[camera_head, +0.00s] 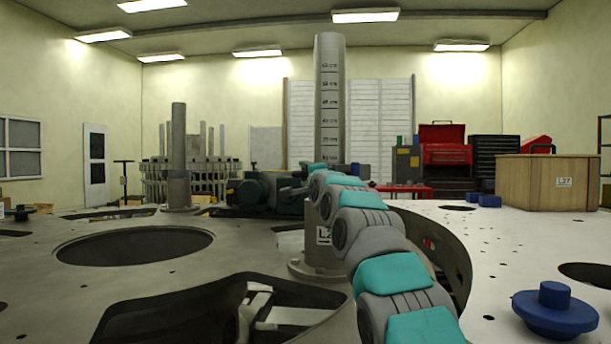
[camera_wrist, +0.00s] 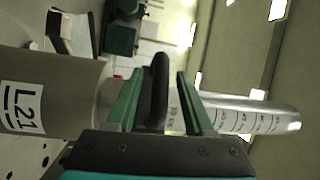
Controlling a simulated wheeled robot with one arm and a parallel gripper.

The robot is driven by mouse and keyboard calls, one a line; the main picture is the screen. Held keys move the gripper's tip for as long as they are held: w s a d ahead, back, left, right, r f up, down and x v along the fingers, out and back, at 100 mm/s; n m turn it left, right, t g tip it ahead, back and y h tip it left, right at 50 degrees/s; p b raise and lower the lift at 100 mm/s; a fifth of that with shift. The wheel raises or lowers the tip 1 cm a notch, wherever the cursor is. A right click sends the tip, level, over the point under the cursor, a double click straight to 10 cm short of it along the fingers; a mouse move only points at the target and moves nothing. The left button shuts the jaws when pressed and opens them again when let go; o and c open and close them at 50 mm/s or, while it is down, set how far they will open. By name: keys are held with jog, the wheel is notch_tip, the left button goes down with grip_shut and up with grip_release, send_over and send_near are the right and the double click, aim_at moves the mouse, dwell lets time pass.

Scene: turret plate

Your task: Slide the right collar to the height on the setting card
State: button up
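The right post (camera_head: 329,110) is a grey tube with printed height marks; it also shows lying across the wrist view (camera_wrist: 265,120). Its thicker lower sleeve (camera_head: 324,258) bears a label, which reads L21 in the wrist view (camera_wrist: 22,108). A dark, rounded piece (camera_wrist: 158,80) crosses the post just above the sleeve; it may be the collar or its handle. My gripper (camera_wrist: 160,76) is open, its green fingers on either side of this piece with gaps showing. In the head view my arm hides this spot. I cannot make out a setting card.
Another, shorter post (camera_head: 178,150) stands at the left. The plate has large openings (camera_head: 135,246). A blue knob (camera_head: 555,308) is at the front right. A wooden crate (camera_head: 530,183) labelled L27 and a red tool chest (camera_head: 445,150) stand further back.

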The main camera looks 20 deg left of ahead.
grip_shut()
dwell(1.2)
